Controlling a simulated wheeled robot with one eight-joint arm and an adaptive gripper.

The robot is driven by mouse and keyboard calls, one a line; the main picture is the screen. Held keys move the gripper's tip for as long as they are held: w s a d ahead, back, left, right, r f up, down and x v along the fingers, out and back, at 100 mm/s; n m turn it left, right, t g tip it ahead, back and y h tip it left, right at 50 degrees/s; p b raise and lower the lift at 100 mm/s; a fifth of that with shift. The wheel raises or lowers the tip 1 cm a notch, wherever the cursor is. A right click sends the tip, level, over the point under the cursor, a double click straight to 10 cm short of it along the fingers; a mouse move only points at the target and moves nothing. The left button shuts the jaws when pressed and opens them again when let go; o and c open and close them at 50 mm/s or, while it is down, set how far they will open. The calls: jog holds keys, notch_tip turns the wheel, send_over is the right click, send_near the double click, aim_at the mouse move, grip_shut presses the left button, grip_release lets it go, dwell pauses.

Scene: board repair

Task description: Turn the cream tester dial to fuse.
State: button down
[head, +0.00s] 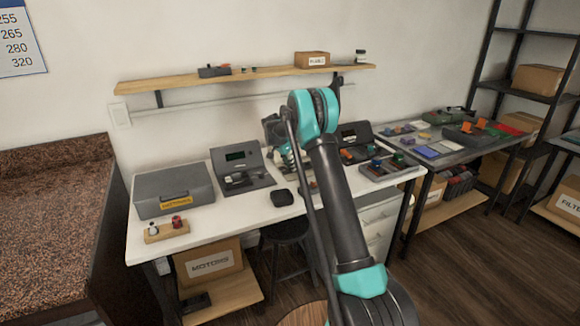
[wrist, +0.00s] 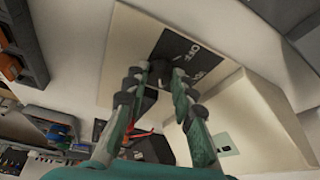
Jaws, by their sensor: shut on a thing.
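The cream tester (wrist: 245,100) fills the upper right of the wrist view, seen at a steep tilt. Its black label panel (wrist: 196,45) shows the word OFF and another word that I cannot read clearly. The dark dial (wrist: 160,74) lies at the panel's lower left, mostly hidden between my fingertips. My gripper (wrist: 158,68) is shut on the dial, one finger on each side. The dial's pointer is hidden, so I cannot tell its setting. In the head view my arm covers most of the tester.
On the white bench (head: 235,210) stand a grey case (head: 172,187), a grey device with a screen (head: 238,165) and a small black box (head: 284,197). A wooden holder (head: 167,231) sits at the front left. A tray with colored parts (head: 390,167) is right of my arm.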

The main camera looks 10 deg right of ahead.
dwell(0.3)
jog(key=c, duration=1.3)
grip_release()
jog(key=shift+o, duration=0.2)
jog(key=v, duration=1.2)
jog(key=shift+d, duration=0.1)
